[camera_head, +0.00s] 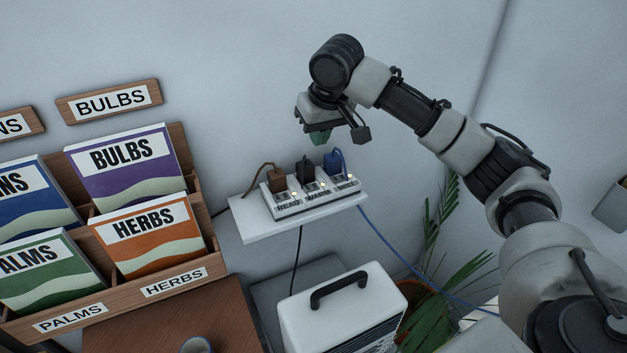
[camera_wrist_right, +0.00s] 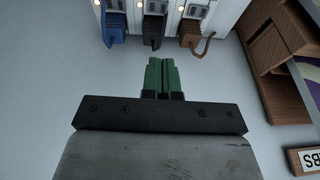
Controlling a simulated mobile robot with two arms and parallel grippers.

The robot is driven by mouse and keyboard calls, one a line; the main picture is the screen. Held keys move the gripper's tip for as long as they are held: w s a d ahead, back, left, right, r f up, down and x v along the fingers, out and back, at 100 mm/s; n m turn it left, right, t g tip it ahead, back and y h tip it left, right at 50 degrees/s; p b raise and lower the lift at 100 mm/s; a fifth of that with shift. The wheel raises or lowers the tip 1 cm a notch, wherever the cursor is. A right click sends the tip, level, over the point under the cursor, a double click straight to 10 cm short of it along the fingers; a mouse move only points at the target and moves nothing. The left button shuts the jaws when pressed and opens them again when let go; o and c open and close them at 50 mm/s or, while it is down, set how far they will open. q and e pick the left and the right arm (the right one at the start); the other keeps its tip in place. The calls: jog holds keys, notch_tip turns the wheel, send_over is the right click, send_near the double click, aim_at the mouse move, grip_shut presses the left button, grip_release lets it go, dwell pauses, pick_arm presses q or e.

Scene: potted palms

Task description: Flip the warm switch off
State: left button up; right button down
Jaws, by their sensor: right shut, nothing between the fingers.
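A white power strip (camera_head: 314,197) lies on a small white wall shelf (camera_head: 245,231). It carries a brown plug (camera_head: 276,180), a black plug (camera_head: 305,170) and a blue plug (camera_head: 333,161), with a small switch and an orange light by each. The labels READ and WARM are legible; the third is too small to read. The warm switch (camera_head: 312,187) sits in the middle, below the black plug. My right gripper (camera_head: 320,138) is shut and empty, above the strip and apart from it. In the wrist view its green fingertips (camera_wrist_right: 161,62) point towards the black plug (camera_wrist_right: 154,30).
A wooden rack (camera_head: 190,281) with seed packets stands at the left. A white heater-like box (camera_head: 340,306) with a black handle is below the shelf. Palm leaves (camera_head: 455,275) and a blue cable (camera_head: 395,255) are at the lower right. The wall above the strip is clear.

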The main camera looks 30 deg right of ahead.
send_near(307, 186)
jog(key=p+x, duration=0.2)
jog(key=x, duration=0.4)
jog(key=shift+w+f, duration=0.1)
pick_arm(q)
jog(key=shift+s+r, duration=0.2)
jog(key=shift+r, duration=0.3)
jog(key=shift+s+r, duration=0.2)
jog(key=shift+r, duration=0.25)
pick_arm(e)
jog(key=shift+f, duration=0.4)
pick_arm(q)
jog(key=shift+r, duration=0.1)
